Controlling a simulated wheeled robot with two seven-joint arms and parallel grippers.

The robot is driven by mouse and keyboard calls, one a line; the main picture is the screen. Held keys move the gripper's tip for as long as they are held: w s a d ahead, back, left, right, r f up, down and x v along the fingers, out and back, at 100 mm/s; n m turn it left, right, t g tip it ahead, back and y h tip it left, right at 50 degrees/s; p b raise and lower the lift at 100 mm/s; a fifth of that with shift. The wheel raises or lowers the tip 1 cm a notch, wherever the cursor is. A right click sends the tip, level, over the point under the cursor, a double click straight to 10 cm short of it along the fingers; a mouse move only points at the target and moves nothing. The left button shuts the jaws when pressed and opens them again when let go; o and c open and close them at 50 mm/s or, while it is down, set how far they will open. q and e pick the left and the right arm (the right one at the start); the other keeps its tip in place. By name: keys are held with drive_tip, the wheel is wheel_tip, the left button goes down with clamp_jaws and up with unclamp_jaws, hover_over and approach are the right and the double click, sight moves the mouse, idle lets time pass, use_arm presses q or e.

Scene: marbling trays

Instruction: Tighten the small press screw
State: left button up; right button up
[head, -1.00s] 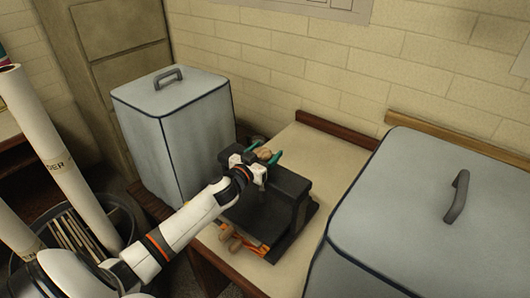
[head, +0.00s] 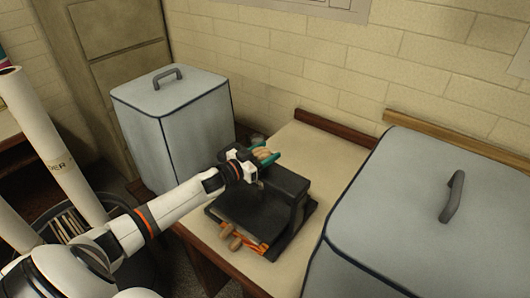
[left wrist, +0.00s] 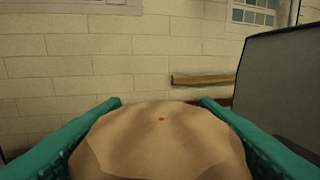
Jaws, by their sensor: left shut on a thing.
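The small press (head: 258,215) is black and stands on the pale table between two large grey bins. Its screw has a tan wooden knob (left wrist: 160,140), which fills the lower middle of the left wrist view with a small red dot on it. The knob also shows in the head view (head: 263,154) at the press's top. My left gripper (head: 266,157) has green fingers, one on each side of the knob, and is shut on it. The screw's shaft is hidden by my gripper and the press. My right gripper is not in view.
A grey bin with a handle (head: 170,115) stands close to the left of the press, and a larger one (head: 430,220) to the right. A brick wall is behind. The table top (head: 335,150) is clear behind the press. Rolled tubes (head: 55,160) stand at the left.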

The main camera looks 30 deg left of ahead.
use_arm(q)
drive_tip(key=o, duration=1)
drive_tip(key=shift+s+a+f, duration=0.1)
drive_tip(key=shift+s+a, duration=0.05)
drive_tip(key=shift+s, duration=0.3)
drive_tip(key=b+v, duration=0.2)
drive_tip(key=v, duration=0.9)
